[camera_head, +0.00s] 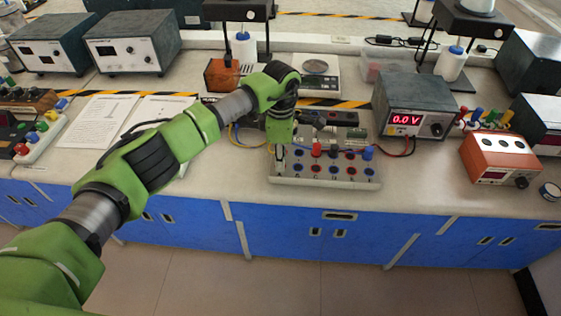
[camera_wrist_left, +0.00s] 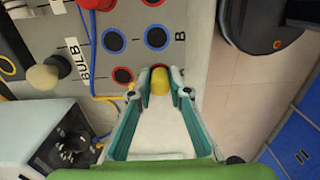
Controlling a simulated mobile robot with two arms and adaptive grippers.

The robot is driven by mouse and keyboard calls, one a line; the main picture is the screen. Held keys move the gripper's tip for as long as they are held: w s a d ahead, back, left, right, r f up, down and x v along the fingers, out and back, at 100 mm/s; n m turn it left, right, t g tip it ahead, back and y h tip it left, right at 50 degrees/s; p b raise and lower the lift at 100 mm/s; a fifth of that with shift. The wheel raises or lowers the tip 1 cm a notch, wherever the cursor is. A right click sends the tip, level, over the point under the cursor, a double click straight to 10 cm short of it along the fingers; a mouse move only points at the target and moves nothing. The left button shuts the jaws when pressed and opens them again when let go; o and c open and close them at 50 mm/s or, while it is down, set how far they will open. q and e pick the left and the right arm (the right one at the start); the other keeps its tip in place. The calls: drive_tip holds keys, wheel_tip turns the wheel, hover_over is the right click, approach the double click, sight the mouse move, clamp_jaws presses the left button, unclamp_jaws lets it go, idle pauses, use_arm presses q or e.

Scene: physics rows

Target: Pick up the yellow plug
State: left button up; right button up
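The yellow plug (camera_wrist_left: 160,82) shows in the left wrist view, between the fingertips of my left gripper (camera_wrist_left: 161,78). Both fingertips lie close against its sides, and the gripper appears shut on it. Part of a red socket ring shows just beyond the plug; whether the plug is seated or lifted cannot be told. In the head view my left gripper (camera_head: 282,150) points down over the left part of the grey socket board (camera_head: 325,185), and the plug cannot be made out there. My right gripper is not in view.
Red and blue plugs stand on the board. A power supply (camera_head: 415,103) reading 0.0 V is to its right, with wires running toward the board. An orange meter box (camera_head: 497,158) stands farther right. The bench front (camera_head: 220,190) left of the board is clear.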

use_arm(q)
clamp_jaws()
drive_tip(key=shift+w+r, duration=0.1)
drive_tip(key=shift+r, duration=0.5)
drive_tip(key=s+d+r+b, duration=0.1)
drive_tip(key=s+r+b, duration=0.3)
drive_tip(key=s+r, duration=0.7)
drive_tip(key=s, duration=0.3)
drive_tip(key=shift+r, duration=0.4)
